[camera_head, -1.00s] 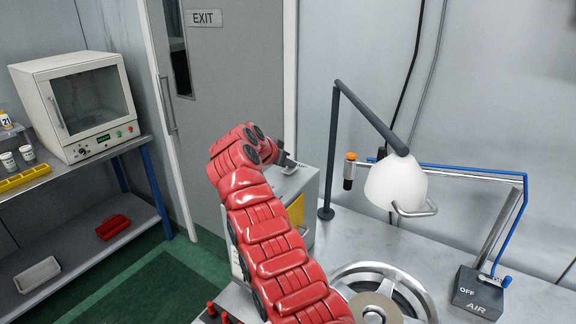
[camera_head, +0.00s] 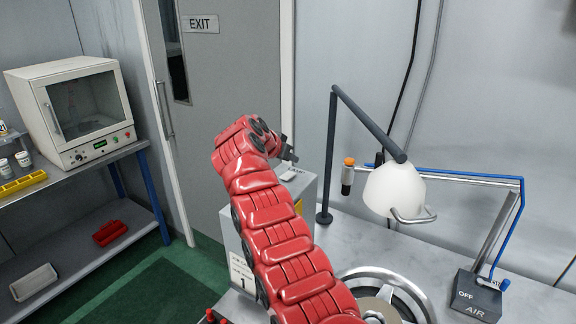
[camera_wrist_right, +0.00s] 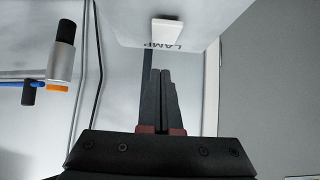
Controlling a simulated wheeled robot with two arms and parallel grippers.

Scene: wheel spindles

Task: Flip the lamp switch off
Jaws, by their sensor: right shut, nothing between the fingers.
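The lamp (camera_head: 393,188) has a white shade on a dark bent arm and stands on the bench. The lamp switch is a small pale rocker (camera_head: 290,174) on top of a grey box (camera_head: 234,244). In the right wrist view the white switch (camera_wrist_right: 167,29) sits beside the printed word LAMP. My right gripper (camera_head: 290,153) is just above the box top near the switch. In the right wrist view its fingers (camera_wrist_right: 160,72) are closed together, empty, pointing toward the label and apart from the switch. My left gripper is not in view.
An AIR box (camera_head: 476,296) marked OFF stands at the right. A white oven (camera_head: 75,108) stands on the left shelf.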

